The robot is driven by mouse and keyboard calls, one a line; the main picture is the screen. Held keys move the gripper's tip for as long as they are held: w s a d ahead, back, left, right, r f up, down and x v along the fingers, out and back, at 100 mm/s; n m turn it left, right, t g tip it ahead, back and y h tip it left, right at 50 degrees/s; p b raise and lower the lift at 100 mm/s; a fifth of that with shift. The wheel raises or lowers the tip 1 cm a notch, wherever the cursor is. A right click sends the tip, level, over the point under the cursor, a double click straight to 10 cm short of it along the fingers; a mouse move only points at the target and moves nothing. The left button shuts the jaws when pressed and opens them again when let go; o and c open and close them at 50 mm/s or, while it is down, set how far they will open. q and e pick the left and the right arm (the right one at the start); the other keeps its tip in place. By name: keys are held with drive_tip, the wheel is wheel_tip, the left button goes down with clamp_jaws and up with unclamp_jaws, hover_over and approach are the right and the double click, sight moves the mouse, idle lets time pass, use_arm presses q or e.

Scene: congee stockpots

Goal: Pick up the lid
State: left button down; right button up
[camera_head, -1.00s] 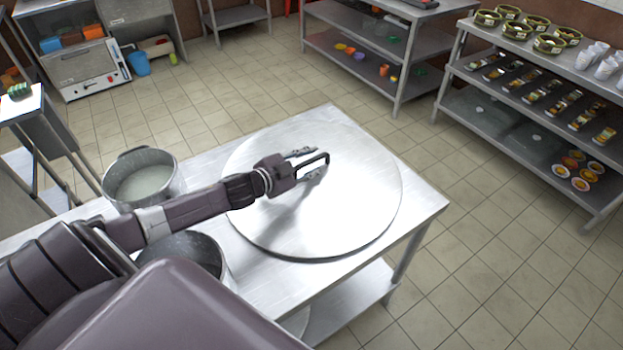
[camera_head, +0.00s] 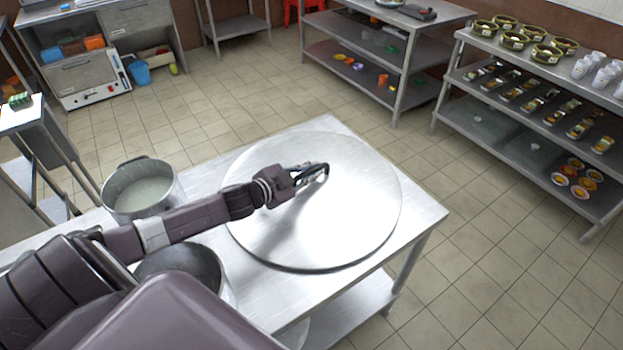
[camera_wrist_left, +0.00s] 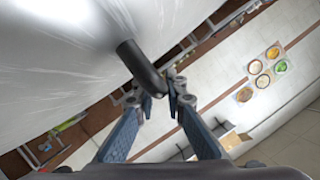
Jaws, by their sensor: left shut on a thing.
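The lid (camera_head: 360,215) is a large round shiny metal disc over the right part of the steel table (camera_head: 425,215). My left gripper (camera_head: 310,174) reaches over it from the left and is shut on the handle near its middle. In the left wrist view, the lid's pale brushed face (camera_wrist_left: 60,60) fills the upper left, and the dark rounded handle (camera_wrist_left: 140,68) runs down between the fingertips (camera_wrist_left: 165,90). I cannot tell whether the lid touches the table. My right gripper is not in view.
A stockpot (camera_head: 143,188) with pale contents stands left of my left arm. A second dark pot (camera_head: 190,264) stands partly hidden on the near side of the arm. Shelves with bowls (camera_head: 515,40) and cups stand at right.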

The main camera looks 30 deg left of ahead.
use_arm(q)
drive_tip(key=shift+r, duration=0.3)
